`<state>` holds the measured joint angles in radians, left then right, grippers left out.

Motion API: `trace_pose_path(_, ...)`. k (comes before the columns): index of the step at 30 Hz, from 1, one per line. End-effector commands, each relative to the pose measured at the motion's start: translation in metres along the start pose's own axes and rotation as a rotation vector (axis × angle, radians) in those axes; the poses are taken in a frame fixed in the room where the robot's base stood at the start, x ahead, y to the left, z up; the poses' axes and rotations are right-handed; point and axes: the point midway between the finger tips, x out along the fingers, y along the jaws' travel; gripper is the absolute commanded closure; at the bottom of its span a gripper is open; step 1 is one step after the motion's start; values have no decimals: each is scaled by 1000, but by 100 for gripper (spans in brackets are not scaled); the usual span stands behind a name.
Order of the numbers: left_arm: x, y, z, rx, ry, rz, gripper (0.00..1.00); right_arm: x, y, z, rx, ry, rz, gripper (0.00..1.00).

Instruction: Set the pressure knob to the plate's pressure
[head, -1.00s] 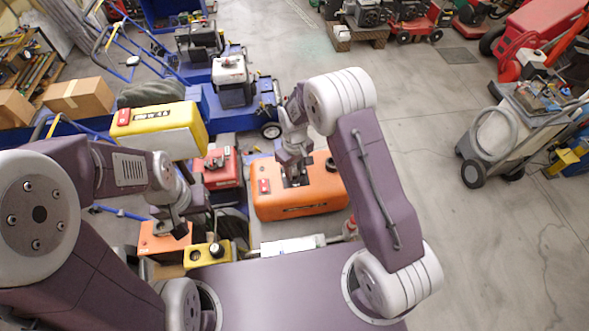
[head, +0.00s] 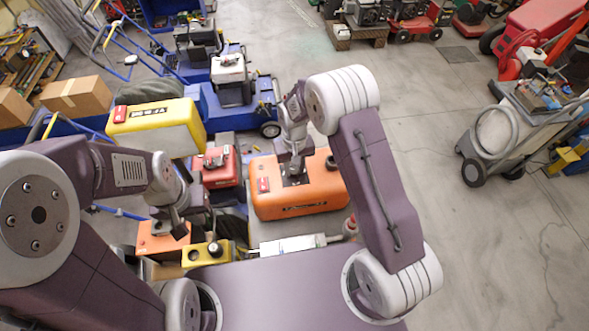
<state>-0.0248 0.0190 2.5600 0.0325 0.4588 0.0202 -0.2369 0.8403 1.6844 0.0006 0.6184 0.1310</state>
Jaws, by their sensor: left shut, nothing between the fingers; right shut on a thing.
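An orange machine (head: 325,190) stands in the middle of the head view, with a red tag and a dark label plate (head: 300,209) too small to read. My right gripper (head: 294,178) is at its top, shut on a small dark part that the fingers mostly hide; I cannot tell whether it is the pressure knob or where it points. A yellow box (head: 194,257) with a round black knob (head: 215,249) sits at the lower left. My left gripper (head: 180,231) is shut and empty, above and left of that box, beside an orange box (head: 152,243).
A yellow and white machine (head: 155,126) and a red one (head: 217,167) stand to the left. A blue cart (head: 222,117) is behind. A white flat piece (head: 293,245) lies in front of the orange machine. The floor at right is open up to a grey hose cart (head: 500,140).

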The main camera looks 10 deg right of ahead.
Motion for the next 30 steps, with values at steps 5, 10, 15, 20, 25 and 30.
trace_pose_path(5, 5, 0, 0, 0, 0, 0, 100, 0, 0, -2, 165, 8, -1, 100)
trace_pose_path(10, 9, 0, 1, 0, 0, 0, 100, 0, 1, -2, 327, 7, -2, 100)
trace_pose_path(15, 12, 0, 1, 0, 0, 0, 100, 0, 1, -2, 488, 8, -2, 100)
trace_pose_path(20, 14, 0, 2, 0, 0, 0, 100, -1, 2, -2, 639, 9, -3, 100)
trace_pose_path(25, 17, 0, 2, 0, 0, 0, 100, -1, 2, -3, 801, 10, -4, 100)
trace_pose_path(30, 19, 0, 2, 0, 0, 0, 100, -1, 2, -2, 962, 10, -5, 100)
